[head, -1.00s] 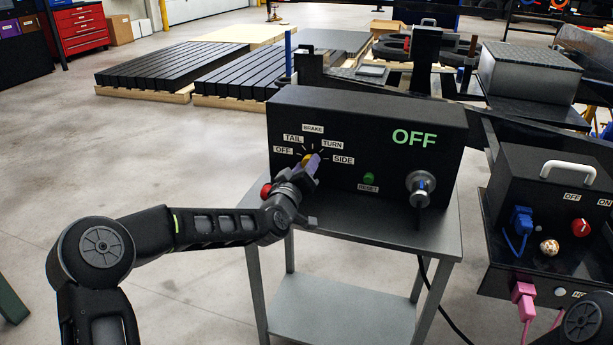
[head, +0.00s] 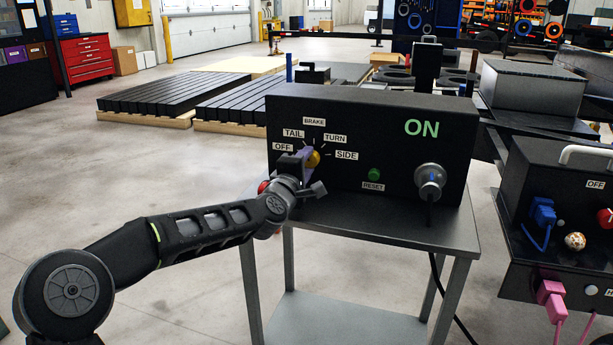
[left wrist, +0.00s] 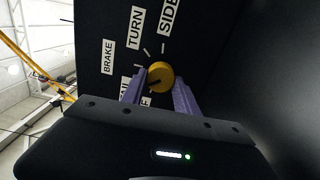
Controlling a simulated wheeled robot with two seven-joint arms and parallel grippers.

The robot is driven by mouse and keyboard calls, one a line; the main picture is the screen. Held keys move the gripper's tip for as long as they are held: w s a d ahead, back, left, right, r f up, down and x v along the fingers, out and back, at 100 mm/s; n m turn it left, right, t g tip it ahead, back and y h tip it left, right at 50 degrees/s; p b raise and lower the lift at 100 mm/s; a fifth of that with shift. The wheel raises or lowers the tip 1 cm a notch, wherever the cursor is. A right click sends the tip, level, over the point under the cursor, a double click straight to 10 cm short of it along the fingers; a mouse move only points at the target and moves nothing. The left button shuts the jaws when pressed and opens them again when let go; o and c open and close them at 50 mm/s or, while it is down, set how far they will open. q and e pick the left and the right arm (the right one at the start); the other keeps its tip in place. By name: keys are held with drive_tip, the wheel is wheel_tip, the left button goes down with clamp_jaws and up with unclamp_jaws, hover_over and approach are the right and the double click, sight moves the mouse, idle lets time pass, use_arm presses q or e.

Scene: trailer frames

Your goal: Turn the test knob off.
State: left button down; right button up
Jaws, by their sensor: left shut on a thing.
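The yellow test knob (head: 313,159) is on the front of a black test box (head: 400,175), amid the labels OFF, TAIL, BRAKE, TURN and SIDE. My left gripper (head: 307,160) is shut on the knob, with its purple fingers on either side of it. The knob also shows in the left wrist view (left wrist: 160,76). There, a dark mark on it points down-left, toward the TAIL and OFF labels, which the fingers partly hide. The green display (head: 421,128) reads ON. My right gripper is out of view.
The box stands on a grey metal cart (head: 385,237). It also has a green RESET button (head: 374,174) and a silver socket (head: 430,181). A second black box (head: 560,225) with plugs stands at the right. Open floor lies to the left.

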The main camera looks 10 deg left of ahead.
use_arm(q)
drive_tip(key=n+b, duration=0.5)
drive_tip(key=shift+f, duration=0.35)
drive_tip(key=shift+r+n+b, duration=0.1)
drive_tip(key=shift+n+b, duration=1)
drive_tip(key=shift+n, duration=0.6)
drive_tip(key=c, duration=0.9)
unclamp_jaws()
drive_tip(key=shift+r, duration=0.1)
drive_tip(key=s+b, duration=0.1)
drive_tip(key=s, duration=0.3)
drive_tip(key=s+b, duration=0.1)
drive_tip(key=s, duration=0.2)
drive_tip(key=shift+s+a, duration=0.2)
drive_tip(key=shift+s, duration=0.2)
